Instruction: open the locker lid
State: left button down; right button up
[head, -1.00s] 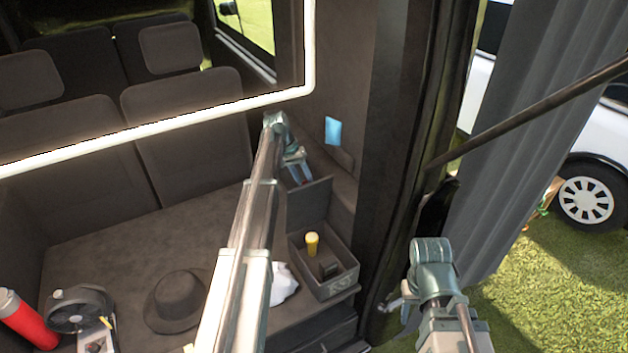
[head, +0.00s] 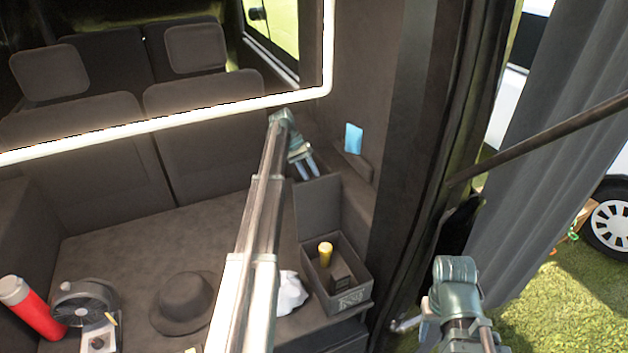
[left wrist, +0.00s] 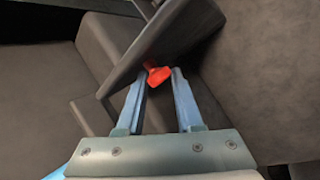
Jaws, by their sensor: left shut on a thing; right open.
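The locker (head: 362,293) is a dark open-topped box at the right end of the bench in the head view. Its lid (head: 318,210) stands raised at the back of the box. My left gripper (head: 307,172) is at the lid's upper edge. In the left wrist view, the gripper's blue fingertips (left wrist: 159,72) have a small red tab (left wrist: 158,77) between them, at the edge of the dark lid panel (left wrist: 165,42). My right gripper (head: 455,290) is low at the right, outside the vehicle and away from the locker; its fingers are not clearly visible.
A yellow cylinder (head: 325,253) and a dark block stand inside the locker. A white cloth (head: 290,292), a hat (head: 183,303), a fan (head: 82,303) and a red flask (head: 35,309) are on the bench. A door pillar (head: 410,150) stands right of the locker.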

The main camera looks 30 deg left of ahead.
pick_arm(q)
jog(key=shift+s+a+f, duration=0.1)
jog(key=shift+s+a, duration=0.15)
jog(key=shift+s, duration=0.1)
jog(key=c, duration=0.9)
grip_release()
jog(key=shift+c, duration=0.2)
jog(key=o, duration=0.4)
jog(key=shift+a+f, duration=0.15)
jog(key=shift+a, duration=0.05)
jog(key=shift+w+d, duration=0.1)
jog(key=shift+d, duration=0.1)
